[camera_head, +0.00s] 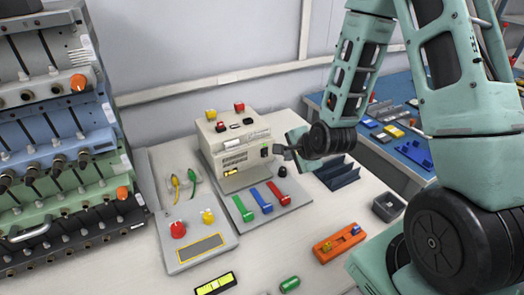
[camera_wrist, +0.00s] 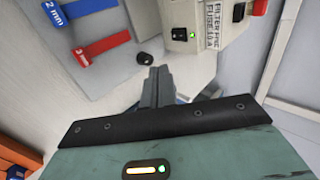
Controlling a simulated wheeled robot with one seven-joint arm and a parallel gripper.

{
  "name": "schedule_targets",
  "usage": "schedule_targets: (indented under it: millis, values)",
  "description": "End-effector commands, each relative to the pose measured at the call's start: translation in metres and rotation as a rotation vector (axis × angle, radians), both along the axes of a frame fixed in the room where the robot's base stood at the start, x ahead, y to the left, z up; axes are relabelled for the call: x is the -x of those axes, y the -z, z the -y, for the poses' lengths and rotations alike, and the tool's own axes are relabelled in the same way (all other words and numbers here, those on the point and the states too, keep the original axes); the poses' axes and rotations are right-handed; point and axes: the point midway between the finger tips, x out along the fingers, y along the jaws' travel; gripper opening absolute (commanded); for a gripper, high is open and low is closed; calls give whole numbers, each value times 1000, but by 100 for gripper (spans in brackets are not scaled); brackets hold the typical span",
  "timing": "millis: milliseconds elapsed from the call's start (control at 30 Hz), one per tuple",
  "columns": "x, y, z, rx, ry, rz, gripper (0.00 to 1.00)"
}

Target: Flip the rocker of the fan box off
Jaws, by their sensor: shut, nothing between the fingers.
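The fan box (camera_head: 228,158) is a cream box at the back of the white table. Its rocker (camera_head: 264,152) is a small dark switch with a green spot on the front face, at the right. My gripper (camera_head: 281,150) is shut and empty, just right of the rocker in the head view, apparently a short way off. In the wrist view its fingertips (camera_wrist: 158,72) point toward the box, below the rocker. The rocker's tilt is too small to tell.
A black knob (camera_head: 283,171) stands close below my gripper. A grey plate with green, blue and red strips (camera_head: 262,200) lies in front of the box. A dark ribbed holder (camera_head: 337,173) is to the right. Red and yellow buttons (camera_head: 239,107) top the box.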

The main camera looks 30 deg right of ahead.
Motion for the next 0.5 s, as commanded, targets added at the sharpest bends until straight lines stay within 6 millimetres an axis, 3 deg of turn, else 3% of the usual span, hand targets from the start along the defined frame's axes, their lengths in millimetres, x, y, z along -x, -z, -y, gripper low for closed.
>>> schedule_targets:
  millis: [333, 500]
  values:
    - [-2, 2, -1, 1, -2, 1, 0]
    - [-15, 18, -1, 1, -4, 1, 0]
